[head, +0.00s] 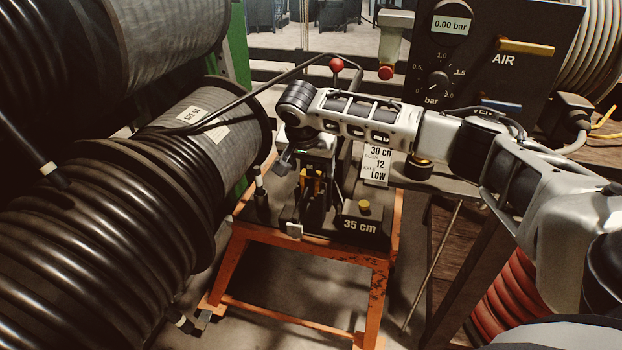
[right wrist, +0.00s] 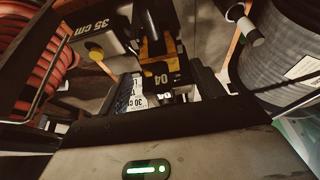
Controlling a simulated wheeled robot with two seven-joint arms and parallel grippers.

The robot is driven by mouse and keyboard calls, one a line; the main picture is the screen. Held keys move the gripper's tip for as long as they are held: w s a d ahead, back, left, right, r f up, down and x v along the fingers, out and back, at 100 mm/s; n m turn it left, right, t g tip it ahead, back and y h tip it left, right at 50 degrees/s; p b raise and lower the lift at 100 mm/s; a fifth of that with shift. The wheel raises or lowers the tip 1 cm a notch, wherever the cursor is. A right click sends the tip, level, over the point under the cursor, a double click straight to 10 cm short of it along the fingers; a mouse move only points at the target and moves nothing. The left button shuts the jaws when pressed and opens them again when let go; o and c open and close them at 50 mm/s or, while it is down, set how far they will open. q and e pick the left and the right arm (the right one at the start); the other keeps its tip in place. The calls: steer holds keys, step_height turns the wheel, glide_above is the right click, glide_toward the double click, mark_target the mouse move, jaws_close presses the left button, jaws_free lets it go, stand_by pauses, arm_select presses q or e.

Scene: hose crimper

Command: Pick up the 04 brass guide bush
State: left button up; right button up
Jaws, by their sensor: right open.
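A black block marked "04" (right wrist: 162,79) shows in the middle of the right wrist view, with a yellow, brass-coloured part (right wrist: 155,47) just above it. In the head view a small yellow part (head: 313,184) shows among black parts on the orange stand, partly hidden under my right wrist; its marking is not readable there. My right gripper (head: 300,160) points down above the stand. In the right wrist view its open fingers (right wrist: 166,90) lie either side of the "04" block, with nothing seen held. Whether they touch it I cannot tell. My left gripper is not in view.
The orange stand (head: 376,262) also carries a black "35 cm" box (head: 360,225) and a "30 cm, 12, LOW" card (head: 377,165). Large hose reels (head: 95,235) crowd the left. A pressure panel (head: 480,60) stands at the back right. A red-knobbed lever (head: 337,65) rises behind my wrist.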

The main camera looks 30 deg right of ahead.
mark_target(312, 171)
steer(key=x, duration=0.3)
steer(key=shift+w+f, duration=0.1)
steer(key=shift+f, duration=0.05)
steer(key=shift+c, duration=0.4)
steer(key=c, duration=1.1)
steer(key=shift+o, duration=0.3)
